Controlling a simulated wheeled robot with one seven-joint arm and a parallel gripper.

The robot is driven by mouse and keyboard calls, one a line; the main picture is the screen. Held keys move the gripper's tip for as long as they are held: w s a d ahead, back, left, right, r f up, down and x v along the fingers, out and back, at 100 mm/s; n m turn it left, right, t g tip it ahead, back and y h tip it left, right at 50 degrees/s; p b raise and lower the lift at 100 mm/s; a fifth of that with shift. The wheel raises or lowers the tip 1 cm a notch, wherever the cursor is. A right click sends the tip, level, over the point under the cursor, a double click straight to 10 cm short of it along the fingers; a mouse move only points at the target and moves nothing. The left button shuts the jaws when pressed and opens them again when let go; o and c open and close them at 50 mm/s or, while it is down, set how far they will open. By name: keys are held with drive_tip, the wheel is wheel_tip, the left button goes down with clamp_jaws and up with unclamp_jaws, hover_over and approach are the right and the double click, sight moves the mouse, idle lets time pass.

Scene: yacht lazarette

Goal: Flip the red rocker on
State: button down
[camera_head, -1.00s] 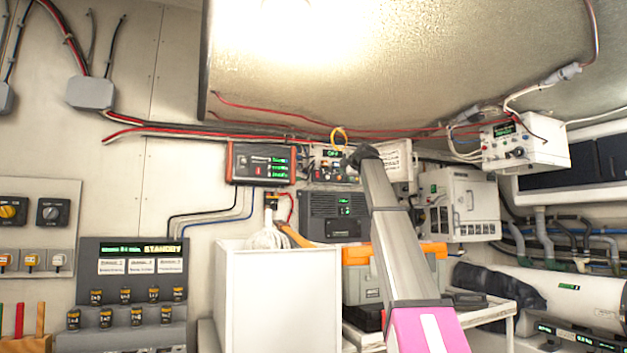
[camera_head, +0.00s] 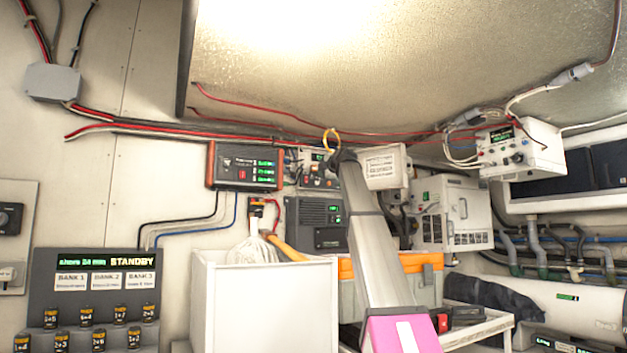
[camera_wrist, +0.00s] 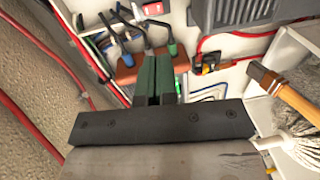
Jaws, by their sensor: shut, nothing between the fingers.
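A red rocker (camera_wrist: 155,9) with white marks shows at the top edge of the wrist view, on a pale panel beside several dark levers or plugs. In the head view the small panel (camera_head: 318,170) with a green display stands on the back wall; my gripper and arm cover part of it, and I cannot make out the rocker's position. My gripper (camera_head: 340,156) is at the right edge of this panel. In the wrist view its green fingers (camera_wrist: 155,64) are together and empty, pointing toward the panel, apart from the rocker.
An orange-edged device (camera_head: 244,166) hangs left of the panel, with a grey vented unit (camera_head: 318,222) below. A white bin (camera_head: 262,310) with a mop stands in front. A white box (camera_head: 384,166) is close on the right.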

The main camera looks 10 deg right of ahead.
sight(306, 182)
drive_tip(key=x, duration=1.3)
drive_tip(key=shift+w+a+f, duration=0.1)
drive_tip(key=shift+w+a, duration=0.05)
drive_tip(key=shift+w, duration=0.2)
drive_tip(key=shift+w, duration=0.1)
drive_tip(key=shift+w, duration=0.15)
drive_tip(key=shift+a+f, duration=0.1)
